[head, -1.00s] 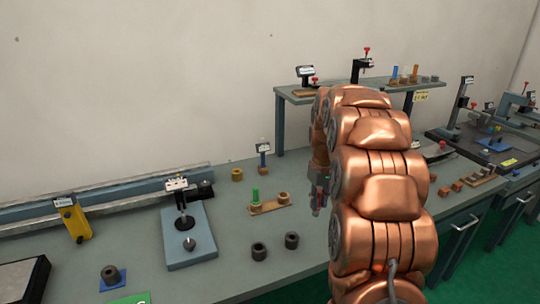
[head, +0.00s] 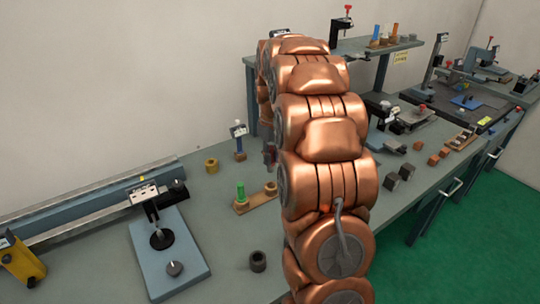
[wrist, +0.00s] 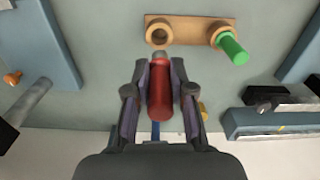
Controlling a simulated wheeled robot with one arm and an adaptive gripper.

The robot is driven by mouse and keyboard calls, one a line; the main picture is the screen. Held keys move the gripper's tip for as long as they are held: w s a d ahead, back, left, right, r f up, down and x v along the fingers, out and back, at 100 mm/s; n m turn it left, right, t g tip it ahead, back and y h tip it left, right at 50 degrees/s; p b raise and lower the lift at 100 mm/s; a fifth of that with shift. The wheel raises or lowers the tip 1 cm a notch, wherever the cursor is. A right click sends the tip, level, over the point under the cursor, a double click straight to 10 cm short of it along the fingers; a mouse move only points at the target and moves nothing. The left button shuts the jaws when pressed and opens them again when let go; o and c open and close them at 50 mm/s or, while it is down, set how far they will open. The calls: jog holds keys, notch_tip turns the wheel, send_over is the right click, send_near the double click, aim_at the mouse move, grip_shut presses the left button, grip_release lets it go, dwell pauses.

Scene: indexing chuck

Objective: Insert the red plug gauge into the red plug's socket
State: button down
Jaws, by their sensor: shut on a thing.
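The red plug gauge (wrist: 160,92) is held upright-in-picture between the two fingers of my gripper (wrist: 160,70) in the wrist view, with a grey tip at its upper end. A wooden block (wrist: 186,24) lies ahead of it with two ring sockets. The left socket (wrist: 158,32) is empty and almost in line with the plug, which is apart from it. A green plug (wrist: 233,47) stands in the right one. In the head view the block (head: 262,201) and green plug (head: 240,191) show left of my arm, which hides most of the gripper and the red plug.
A brass-coloured ring (head: 211,166) and a small blue stand (head: 239,147) are behind the block. A blue-grey gauge stand (head: 170,250) is at left. Bare bench lies between them.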

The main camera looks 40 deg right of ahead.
aim_at(273, 163)
jog(key=shift+s+f+b, duration=0.15)
jog(key=shift+b, duration=0.25)
jog(key=shift+f, duration=0.3)
jog(key=shift+f+b, duration=1.05)
jog(key=shift+f, duration=0.9)
jog(key=shift+f+b, duration=1.45)
jog(key=shift+f, duration=0.7)
dwell(3.2)
